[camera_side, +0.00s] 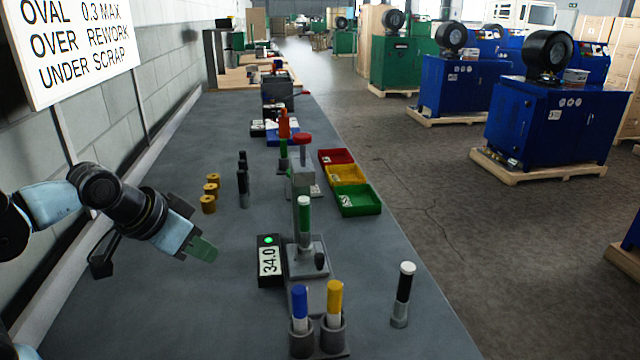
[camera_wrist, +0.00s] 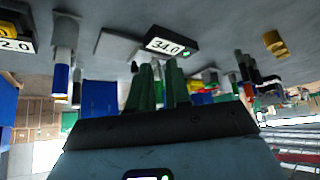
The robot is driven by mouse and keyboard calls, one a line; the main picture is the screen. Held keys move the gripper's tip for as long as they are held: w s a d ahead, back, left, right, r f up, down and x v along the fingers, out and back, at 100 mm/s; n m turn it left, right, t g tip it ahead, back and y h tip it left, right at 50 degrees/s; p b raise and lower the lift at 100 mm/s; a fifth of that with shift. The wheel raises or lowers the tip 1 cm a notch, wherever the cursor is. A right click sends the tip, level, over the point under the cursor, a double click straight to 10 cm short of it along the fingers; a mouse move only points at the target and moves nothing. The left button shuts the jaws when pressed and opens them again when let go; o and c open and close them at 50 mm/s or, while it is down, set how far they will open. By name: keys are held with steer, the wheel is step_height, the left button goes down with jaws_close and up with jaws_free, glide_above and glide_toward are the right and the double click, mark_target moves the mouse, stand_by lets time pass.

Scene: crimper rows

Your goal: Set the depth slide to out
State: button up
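A grey fixture (camera_side: 305,262) stands on the bench beside a black readout (camera_side: 270,262) showing 34.0 with a green light. A white and green cylinder (camera_side: 304,222) stands upright on the fixture. A small black knob (camera_side: 320,261) sits at its right front; it may be the depth slide, but I cannot tell its setting. My gripper (camera_side: 203,248) is over the bench left of the readout, apart from the fixture. In the wrist view, the gripper's green fingers (camera_wrist: 160,88) have a narrow gap with nothing visibly held. The readout (camera_wrist: 170,46) shows beyond them.
Blue (camera_side: 300,307) and yellow (camera_side: 334,304) cylinders stand in front holders. A black, white-capped cylinder (camera_side: 403,293) stands right. Red (camera_side: 336,157), yellow (camera_side: 352,175) and green (camera_side: 358,201) bins line the right edge. Brass pieces (camera_side: 209,204) stand behind my gripper. Bench near the front left is clear.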

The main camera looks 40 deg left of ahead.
steer(key=shift+o, duration=1.2)
steer(key=shift+w+d+r+m, duration=0.15)
steer(key=shift+w+r+m, duration=0.15)
steer(key=shift+m, duration=0.3)
steer(key=shift+o, duration=1.2)
steer(key=w+m, duration=0.1)
steer(key=m, duration=0.1)
steer(key=w+d+r+m, duration=0.1)
steer(key=m, duration=0.1)
steer(key=w+m, duration=0.1)
steer(key=m, duration=0.2)
steer(key=shift+w+d+r+g, duration=0.1)
steer(key=shift+d+r+g, duration=0.2)
steer(key=shift+d+g, duration=0.1)
steer(key=m+g+y, duration=0.1)
steer(key=m+g, duration=0.1)
steer(key=m, duration=2.2)
glide_toward(319, 256)
steer(key=x, duration=0.9)
steer(key=shift+c, duration=0.4)
jaws_close()
